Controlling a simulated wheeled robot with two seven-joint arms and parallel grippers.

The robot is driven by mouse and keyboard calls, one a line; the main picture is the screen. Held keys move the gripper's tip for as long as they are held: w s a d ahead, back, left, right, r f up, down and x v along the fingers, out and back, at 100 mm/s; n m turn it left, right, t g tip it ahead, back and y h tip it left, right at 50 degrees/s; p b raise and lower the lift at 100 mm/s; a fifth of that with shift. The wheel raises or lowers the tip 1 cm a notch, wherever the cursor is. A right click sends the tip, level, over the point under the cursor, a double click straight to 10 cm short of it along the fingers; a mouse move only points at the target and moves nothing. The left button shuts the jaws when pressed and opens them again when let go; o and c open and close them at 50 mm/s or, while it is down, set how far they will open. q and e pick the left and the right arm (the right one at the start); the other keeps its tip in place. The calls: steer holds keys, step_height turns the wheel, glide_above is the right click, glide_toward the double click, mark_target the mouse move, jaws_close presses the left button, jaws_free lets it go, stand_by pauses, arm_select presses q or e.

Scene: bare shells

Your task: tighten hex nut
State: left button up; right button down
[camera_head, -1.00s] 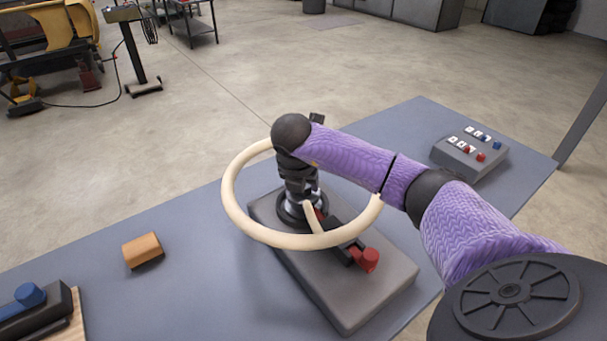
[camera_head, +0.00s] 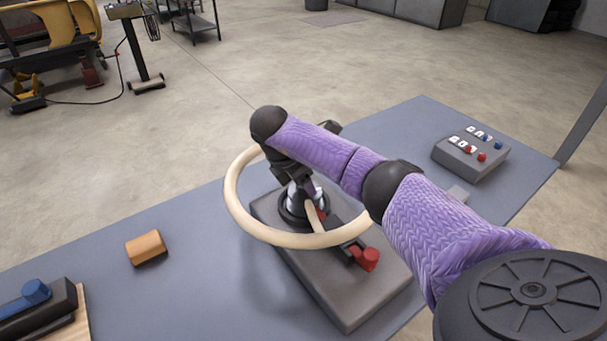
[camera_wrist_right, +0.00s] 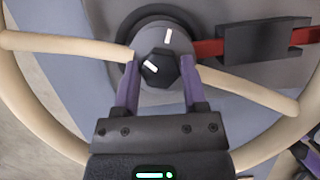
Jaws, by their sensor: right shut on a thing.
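The black hex nut (camera_wrist_right: 165,70) sits at the centre of a grey round hub (camera_wrist_right: 168,40) in the right wrist view. The nut's white mark slants to the left, while the hub's white mark points straight up, so they are out of line. My right gripper (camera_wrist_right: 160,88) is shut on the nut, one purple finger on each side. In the head view my right gripper (camera_head: 304,204) reaches down inside the cream wheel (camera_head: 232,200), and the wrist hides the nut.
The grey base block (camera_head: 355,300) carries a red-and-black lever (camera_head: 368,259) right of the hub. An orange block (camera_head: 146,248), a blue-knobbed device (camera_head: 35,292) and a button box (camera_head: 470,153) stand on the blue-grey table (camera_head: 200,215). Wheel spokes pass close to my fingers.

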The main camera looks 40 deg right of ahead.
stand_by(0.4)
steer(key=shift+c, duration=0.7)
jaws_free()
steer(key=p+v, duration=0.3)
steer(key=v, duration=0.7)
steer(key=shift+f, duration=0.1)
